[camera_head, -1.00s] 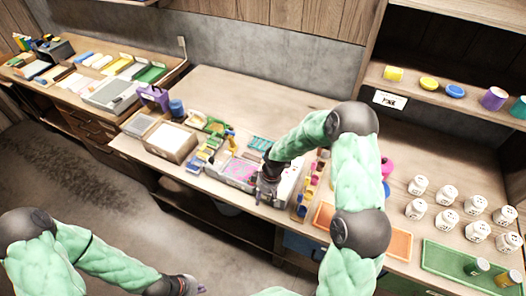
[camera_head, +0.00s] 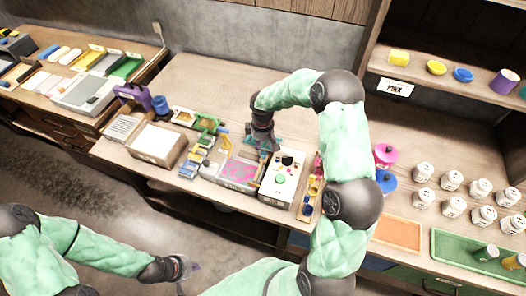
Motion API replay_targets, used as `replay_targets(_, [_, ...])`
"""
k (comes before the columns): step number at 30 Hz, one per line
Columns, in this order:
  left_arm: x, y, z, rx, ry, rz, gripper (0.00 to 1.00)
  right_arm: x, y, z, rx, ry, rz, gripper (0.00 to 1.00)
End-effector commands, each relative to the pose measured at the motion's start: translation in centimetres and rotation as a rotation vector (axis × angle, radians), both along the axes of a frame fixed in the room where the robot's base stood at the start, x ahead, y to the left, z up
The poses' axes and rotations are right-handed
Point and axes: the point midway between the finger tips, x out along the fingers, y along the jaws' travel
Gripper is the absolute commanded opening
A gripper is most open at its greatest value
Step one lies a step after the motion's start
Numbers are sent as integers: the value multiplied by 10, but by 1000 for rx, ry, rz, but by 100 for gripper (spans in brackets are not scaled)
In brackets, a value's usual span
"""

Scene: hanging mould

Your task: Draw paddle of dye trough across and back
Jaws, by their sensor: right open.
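The dye trough (camera_head: 238,173), a grey tray with pink-marbled contents, sits near the front edge of the middle bench. I cannot make out its paddle for certain. My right gripper (camera_head: 267,147) is open and points down just behind the trough's right rear, over a teal comb-like rack (camera_head: 250,140) that it partly hides. It appears empty. My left gripper (camera_head: 186,268) hangs low in front of the bench, well away from the trough. Its fingers are too small and dark to read.
White jars (camera_head: 453,181) and an orange tray (camera_head: 396,234) are further right.

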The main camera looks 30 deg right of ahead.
Motion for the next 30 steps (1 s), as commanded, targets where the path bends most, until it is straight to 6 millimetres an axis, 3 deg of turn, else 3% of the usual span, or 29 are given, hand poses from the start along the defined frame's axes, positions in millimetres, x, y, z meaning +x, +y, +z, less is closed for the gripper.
replay_targets(3, [0,0,-2,0,0,0,0,-1,-1,-23,1,4,-2,50])
replay_targets(9, [0,0,-4,0,0,0,0,1,-2,-47,1,2,-1,50])
replay_targets(22, [0,0,-4,0,0,0,0,1,-2,-56,1,-1,-2,50])
replay_targets(23, [0,0,-4,0,0,0,0,1,-2,-56,1,-1,-2,48])
replay_targets(28, [0,0,-4,0,0,0,0,1,-2,-56,1,-1,-2,0])
replay_targets(30, [0,0,-4,0,0,0,0,1,-2,-56,1,-1,-2,0])
